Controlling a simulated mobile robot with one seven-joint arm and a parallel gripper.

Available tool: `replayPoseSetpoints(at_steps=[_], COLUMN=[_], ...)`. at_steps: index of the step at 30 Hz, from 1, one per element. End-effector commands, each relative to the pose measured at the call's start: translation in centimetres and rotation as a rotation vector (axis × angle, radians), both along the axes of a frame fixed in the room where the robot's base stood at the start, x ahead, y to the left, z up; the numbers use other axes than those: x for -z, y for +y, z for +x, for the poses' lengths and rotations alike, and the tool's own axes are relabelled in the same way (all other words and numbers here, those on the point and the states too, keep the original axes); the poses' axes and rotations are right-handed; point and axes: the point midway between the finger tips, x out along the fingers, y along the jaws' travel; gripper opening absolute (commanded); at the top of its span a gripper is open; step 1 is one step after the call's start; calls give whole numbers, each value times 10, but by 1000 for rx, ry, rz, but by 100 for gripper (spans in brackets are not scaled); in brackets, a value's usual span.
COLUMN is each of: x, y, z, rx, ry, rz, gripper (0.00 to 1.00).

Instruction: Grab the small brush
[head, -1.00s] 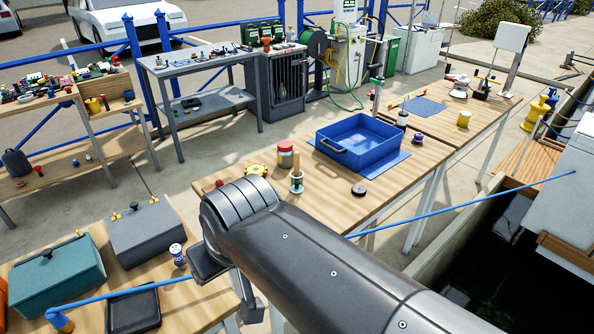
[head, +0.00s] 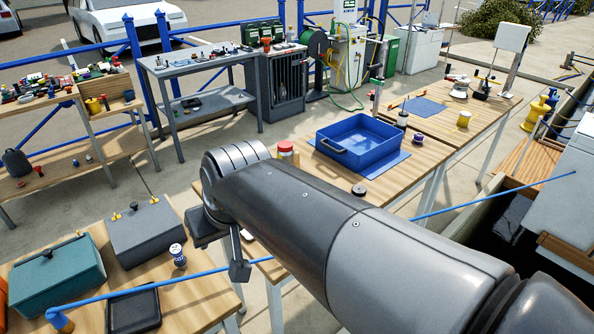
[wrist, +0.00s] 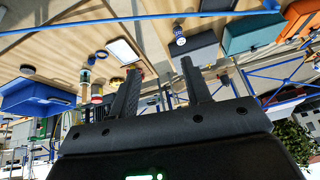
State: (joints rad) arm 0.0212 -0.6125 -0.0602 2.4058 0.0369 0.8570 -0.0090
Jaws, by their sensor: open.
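My gripper (wrist: 160,66) is open, with its two dark fingers apart and nothing between them. In the head view it is mostly hidden behind my arm; one finger shows low beside the near table. A small upright item with a pale wooden body and a green part (wrist: 88,76), possibly the small brush, stands on the middle table in the wrist view, left of my fingers and apart from them. I cannot tell for sure that it is a brush. In the head view my arm hides that spot now.
The near table holds a blue-and-white bottle (head: 177,254), a grey box (head: 148,233), a teal box (head: 58,270) and a black tray (head: 134,310).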

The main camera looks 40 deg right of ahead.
Motion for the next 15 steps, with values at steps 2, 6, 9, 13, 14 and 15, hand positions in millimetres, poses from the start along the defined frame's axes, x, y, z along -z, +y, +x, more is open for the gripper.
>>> replayPoseSetpoints(at_steps=[2,6,9,13,14,15], x=[-4,-7,-5,2,4,8], y=[-15,-46,-72,-111,-121,-134], z=[27,72,102,141,149,160], rx=[46,130,195,279,298,325], ry=[4,1,-3,-9,-11,-12], rz=[30,71,90,103,103,102], gripper=[44,44,44,44,44,44])
